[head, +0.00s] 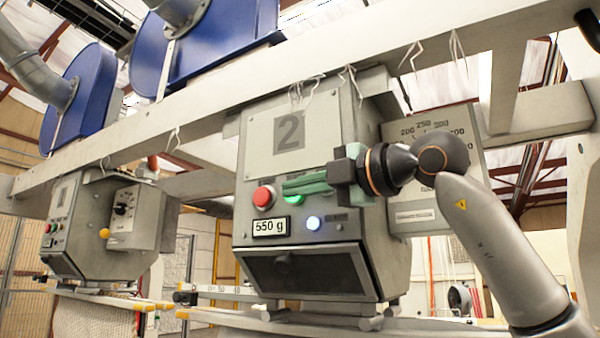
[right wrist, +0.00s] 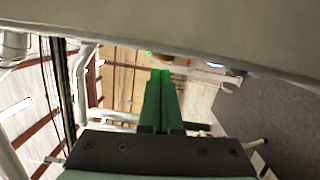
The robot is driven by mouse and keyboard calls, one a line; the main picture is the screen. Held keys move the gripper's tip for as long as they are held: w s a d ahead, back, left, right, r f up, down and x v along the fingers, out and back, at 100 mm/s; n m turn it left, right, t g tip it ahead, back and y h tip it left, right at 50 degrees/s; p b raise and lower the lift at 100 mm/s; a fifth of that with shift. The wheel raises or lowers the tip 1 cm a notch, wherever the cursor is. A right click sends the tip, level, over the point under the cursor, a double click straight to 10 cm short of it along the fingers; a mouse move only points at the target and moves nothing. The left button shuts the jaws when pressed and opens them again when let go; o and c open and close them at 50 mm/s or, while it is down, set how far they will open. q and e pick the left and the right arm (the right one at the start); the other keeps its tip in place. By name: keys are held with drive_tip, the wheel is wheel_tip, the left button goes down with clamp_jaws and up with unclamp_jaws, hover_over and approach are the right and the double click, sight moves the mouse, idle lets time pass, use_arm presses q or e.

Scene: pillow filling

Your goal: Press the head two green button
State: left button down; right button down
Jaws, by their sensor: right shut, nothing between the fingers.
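The head two machine (head: 312,150) is a grey box with a large "2" on its front. Its green button (head: 293,200) is lit and partly covered by my right gripper's fingers. In the right wrist view the closed fingers (right wrist: 160,75) point toward the panel edge, near small coloured lights. My left gripper is not in view.
A "550 g" display (head: 270,226) sits under the red button. A dial box (head: 425,165) stands behind my right wrist. Another similar machine (head: 80,225) hangs at the left. A long beam (head: 225,85) with hanging threads runs above the machines.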

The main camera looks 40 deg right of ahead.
drive_tip(key=shift+w+d, duration=0.25)
drive_tip(key=shift+d, duration=0.05)
drive_tip(key=shift+d, duration=0.1)
